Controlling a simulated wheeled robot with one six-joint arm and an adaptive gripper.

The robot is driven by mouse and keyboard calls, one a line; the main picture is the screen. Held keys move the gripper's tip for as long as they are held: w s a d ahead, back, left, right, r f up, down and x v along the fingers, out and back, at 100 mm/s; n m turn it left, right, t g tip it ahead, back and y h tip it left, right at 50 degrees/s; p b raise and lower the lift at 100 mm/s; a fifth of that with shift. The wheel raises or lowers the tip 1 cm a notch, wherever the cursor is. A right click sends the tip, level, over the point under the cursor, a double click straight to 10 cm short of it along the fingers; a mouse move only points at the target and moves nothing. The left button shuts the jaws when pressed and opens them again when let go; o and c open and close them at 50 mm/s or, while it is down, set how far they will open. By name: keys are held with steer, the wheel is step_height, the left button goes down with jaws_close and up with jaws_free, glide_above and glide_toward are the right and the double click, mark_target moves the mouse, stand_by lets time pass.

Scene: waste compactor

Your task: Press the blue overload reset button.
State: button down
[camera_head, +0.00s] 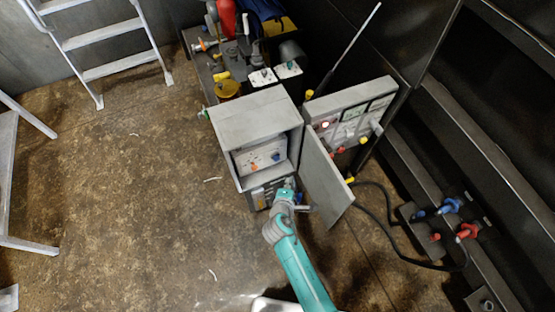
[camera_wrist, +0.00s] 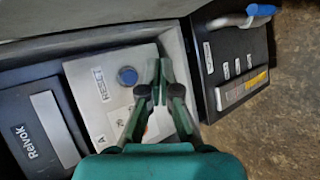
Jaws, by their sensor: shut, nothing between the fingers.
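The blue button (camera_wrist: 127,76) is round and sits on a light grey panel (camera_wrist: 88,83) beside a RESET label in the wrist view. My gripper (camera_wrist: 160,63) has its fingers together and empty. In that picture its tips lie just right of the button, over the panel's right edge, and do not cover it. I cannot tell how far above the panel they are. In the head view my gripper (camera_head: 288,184) is at the lower front of an open grey cabinet (camera_head: 247,110). A small blue spot (camera_head: 276,156) shows on the panel inside. The fingers partly hide an orange part on the panel.
The cabinet's open door (camera_head: 326,178) stands close right of my gripper. A black unit with a blue-tipped lever (camera_wrist: 262,10) lies right of the panel; a black Relvok unit (camera_wrist: 38,130) lies left. Cables (camera_head: 388,212) run along the floor at right. Floor at left is mostly clear.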

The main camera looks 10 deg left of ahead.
steer(key=w+a, duration=0.3)
steer(key=w, duration=0.2)
steer(key=shift+w+a, duration=0.2)
steer(key=shift+a, duration=0.15)
steer(key=shift+w, duration=0.1)
stand_by(1.2)
steer(key=shift+w+a, duration=0.2)
steer(key=shift+w, duration=0.05)
steer(key=shift+w+a, duration=0.25)
steer(key=shift+w, duration=0.1)
stand_by(0.9)
steer(key=shift+s+d, duration=0.1)
steer(key=shift+s, duration=0.05)
steer(key=shift+s+d, duration=0.35)
steer(key=shift+s, duration=0.2)
steer(key=shift+s+d, duration=0.1)
stand_by(0.3)
steer(key=shift+s+d, duration=0.65)
steer(key=shift+s, duration=0.35)
steer(key=shift+s+d, duration=0.65)
steer(key=shift+s, duration=0.35)
